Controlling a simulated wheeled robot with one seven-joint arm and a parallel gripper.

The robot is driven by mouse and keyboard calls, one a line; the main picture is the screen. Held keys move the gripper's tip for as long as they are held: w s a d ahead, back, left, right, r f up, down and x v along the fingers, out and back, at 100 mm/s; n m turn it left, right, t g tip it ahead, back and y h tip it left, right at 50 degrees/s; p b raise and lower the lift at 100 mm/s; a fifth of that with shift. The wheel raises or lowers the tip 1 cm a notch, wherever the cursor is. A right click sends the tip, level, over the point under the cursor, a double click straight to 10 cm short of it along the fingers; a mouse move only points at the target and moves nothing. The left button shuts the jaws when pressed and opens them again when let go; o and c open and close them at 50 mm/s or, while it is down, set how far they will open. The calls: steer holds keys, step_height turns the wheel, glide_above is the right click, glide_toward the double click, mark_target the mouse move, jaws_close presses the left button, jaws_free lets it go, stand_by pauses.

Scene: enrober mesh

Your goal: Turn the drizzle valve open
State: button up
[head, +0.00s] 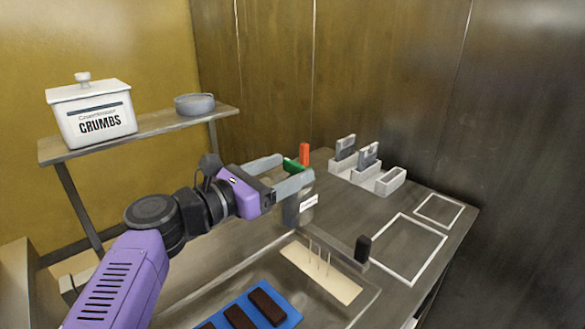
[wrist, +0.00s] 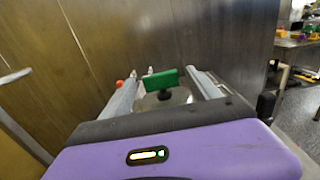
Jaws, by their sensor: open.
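A green valve handle (head: 292,164) shows between the fingers of my gripper (head: 298,167) in the head view. It sits above a grey metal body (head: 299,208) with a small white label that I cannot read. In the wrist view the handle (wrist: 161,79) is a green block on a dark stem, between the two fingers of my gripper (wrist: 161,76). The gripper is open, with a finger on either side of the handle. I cannot tell whether either finger touches it. The near finger hides part of the valve in the head view.
An orange-red upright piece (head: 304,153) stands just behind the handle. A black knob (head: 363,248) is nearer the front. Thin pins rise from a pale strip (head: 341,286), by a blue mat (head: 284,323) with dark bars. A white holder (head: 391,182) stands right; outlined squares there are empty.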

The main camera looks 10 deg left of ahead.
steer(key=v, duration=0.5)
steer(key=shift+s+a+b, duration=0.1)
steer(key=shift+s+b, duration=0.15)
steer(key=shift+b, duration=0.1)
